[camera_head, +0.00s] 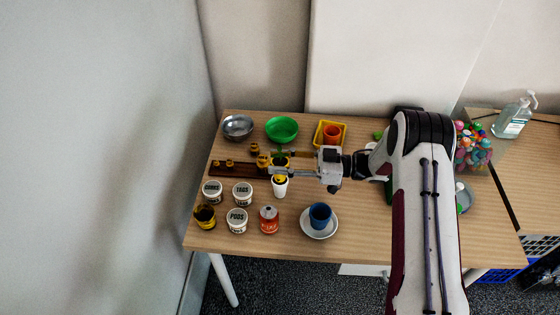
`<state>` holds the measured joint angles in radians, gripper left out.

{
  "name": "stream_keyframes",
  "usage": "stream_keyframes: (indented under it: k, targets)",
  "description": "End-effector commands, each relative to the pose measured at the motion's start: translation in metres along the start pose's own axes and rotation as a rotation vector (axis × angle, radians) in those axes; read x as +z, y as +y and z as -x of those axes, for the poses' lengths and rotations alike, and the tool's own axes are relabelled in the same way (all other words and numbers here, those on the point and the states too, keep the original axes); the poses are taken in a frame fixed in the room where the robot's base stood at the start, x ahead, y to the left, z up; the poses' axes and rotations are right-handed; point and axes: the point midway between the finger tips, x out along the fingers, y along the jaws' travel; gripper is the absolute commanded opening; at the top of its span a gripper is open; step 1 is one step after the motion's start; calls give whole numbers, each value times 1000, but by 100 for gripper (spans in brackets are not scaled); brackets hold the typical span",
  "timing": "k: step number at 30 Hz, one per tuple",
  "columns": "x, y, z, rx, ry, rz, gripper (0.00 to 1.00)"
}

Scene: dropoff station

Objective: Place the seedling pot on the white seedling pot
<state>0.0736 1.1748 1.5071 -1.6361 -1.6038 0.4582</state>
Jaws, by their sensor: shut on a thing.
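My gripper (274,163) reaches in from the right above the table, its two fingers pointing left. It is shut on a small yellow and dark seedling pot (280,178) with some green at its top. The fingers partly cover this pot. The white seedling pot (280,190) stands on the table just below the held pot in the picture. The held pot overlaps its top edge; I cannot tell whether the two touch.
White labelled tubs (242,195), a red-orange jar (269,221) and a yellow-black cup (205,216) stand front left. A blue cup (320,213) sits on a saucer. A green bowl (281,129), metal bowl (238,126) and yellow tray (342,128) are behind. A brown rack (226,169) lies left.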

Motion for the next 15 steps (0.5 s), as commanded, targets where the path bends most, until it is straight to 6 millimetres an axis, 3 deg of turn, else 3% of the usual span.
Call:
stream_keyframes:
  k: [11,12,13,15]
  targets:
    - [3,0,0,0,0,-1,11]
    - [3,0,0,0,0,-1,38]
    - [3,0,0,0,0,-1,46]
    - [3,0,0,0,0,0,50]
